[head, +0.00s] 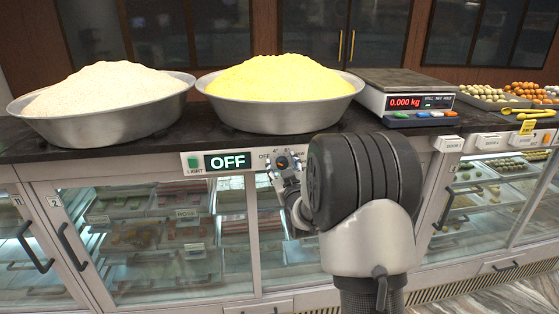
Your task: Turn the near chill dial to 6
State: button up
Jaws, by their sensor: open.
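The near chill dial (283,162) is a small dark knob on the pale strip along the counter front. Small markings surround it, with OFF at its left and numbers above; its exact setting is too small to tell. A display (228,161) to its left reads OFF in white. My gripper (284,175) is open in front of the strip, at the dial. Its fingers overlap the lower part of the dial in the picture, and I cannot tell whether they touch it. My wrist hides the strip to the right of the dial.
Two metal bowls, one of white (100,125) and one of yellow sweets (285,117), stand on the dark counter above. A scale (405,92) reads 0.000 kg. A green LIGHT switch (193,162) sits left of the display. Glass doors with handles (70,247) lie below.

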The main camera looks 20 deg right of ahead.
jog(key=shift+s+r, duration=0.1)
jog(key=shift+c, duration=0.6)
jog(key=c, duration=0.9)
